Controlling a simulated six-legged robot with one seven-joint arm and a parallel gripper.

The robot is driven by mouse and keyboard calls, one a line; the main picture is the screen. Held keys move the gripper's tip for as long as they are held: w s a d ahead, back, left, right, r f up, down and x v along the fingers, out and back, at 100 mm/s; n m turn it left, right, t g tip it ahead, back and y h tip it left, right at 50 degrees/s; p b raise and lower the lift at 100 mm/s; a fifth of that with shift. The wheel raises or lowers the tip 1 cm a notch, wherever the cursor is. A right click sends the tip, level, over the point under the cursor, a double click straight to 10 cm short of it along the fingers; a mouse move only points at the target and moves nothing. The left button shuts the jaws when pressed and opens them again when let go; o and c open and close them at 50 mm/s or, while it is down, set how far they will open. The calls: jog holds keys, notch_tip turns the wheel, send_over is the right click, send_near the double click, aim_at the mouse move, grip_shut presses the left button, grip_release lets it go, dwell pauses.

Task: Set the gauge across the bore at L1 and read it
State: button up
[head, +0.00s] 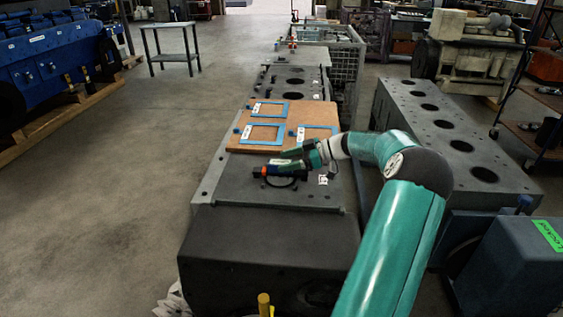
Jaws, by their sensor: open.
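My gripper (283,158) is at the end of my teal arm, low over the near end of the dark engine block (225,185). Its jaws are open and point left. A small dark gauge with blue and orange parts (268,171) lies just below and in front of the fingers, across the dark round bore (284,184). I cannot tell whether the fingers touch it. The bore is partly hidden by the gauge and gripper. A small white label (323,179) sits right of the bore; its text is too small to read. The gauge's reading is not legible.
A brown board (262,117) with blue frames and white tags lies on the block just beyond my gripper. More bores show farther back. A second block with several bores (439,123) stands right. A blue engine (60,55) stands far left. The left floor aisle is clear.

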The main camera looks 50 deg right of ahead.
jog(key=v, duration=1.1)
jog(key=w+a+r+m+g+h, duration=0.1)
jog(key=w+a+g, duration=0.15)
jog(key=a, duration=0.75)
jog(key=w+a+r+m+g+h, duration=0.1)
jog(key=w+a+r+g+h, duration=0.15)
jog(key=a, duration=0.85)
jog(key=w+a+m+g+h, duration=0.1)
jog(key=w+a+g, duration=0.15)
jog(key=a, duration=0.75)
jog(key=s+a+r+m+t+h, duration=0.1)
jog(key=s+a+m+h, duration=0.3)
jog(key=s+a, duration=1.5)
jog(key=shift+a+m+t, duration=0.15)
jog(key=shift+m+t, duration=0.25)
jog(key=shift+t, duration=0.25)
